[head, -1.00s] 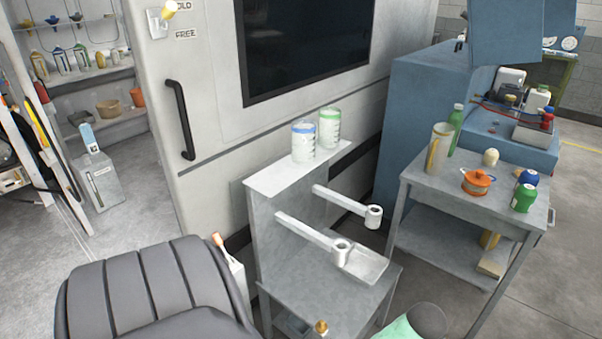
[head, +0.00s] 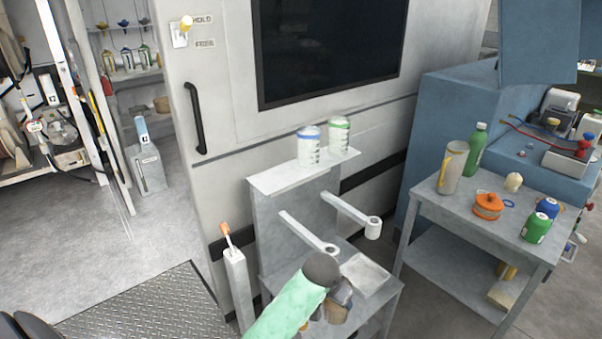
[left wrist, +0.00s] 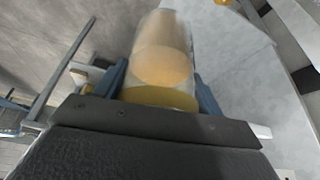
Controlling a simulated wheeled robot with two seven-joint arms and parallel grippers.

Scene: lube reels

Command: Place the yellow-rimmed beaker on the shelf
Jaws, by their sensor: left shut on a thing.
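The yellow-rimmed beaker (left wrist: 162,62) is clear with a yellow band and amber contents. In the left wrist view it stands between the two blue fingers of my left gripper (left wrist: 161,82), which is shut on it. In the head view my green arm reaches in at the bottom, and its dark gripper (head: 341,291) is low in front of the stand, with the beaker mostly hidden and hard to make out. The shelf (head: 275,183) is the pale plate on top of the grey stand. A blue-rimmed beaker (head: 309,149) and a green-rimmed beaker (head: 339,137) stand on its right part. My right gripper is not in view.
The shelf's left part is bare. Two arms with ring ends (head: 373,228) stick out below it. A white post (head: 238,285) with an orange-handled brush stands left. A grey cart (head: 430,197) with a jug, bottles and an orange pot stands right. A white cabinet is behind.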

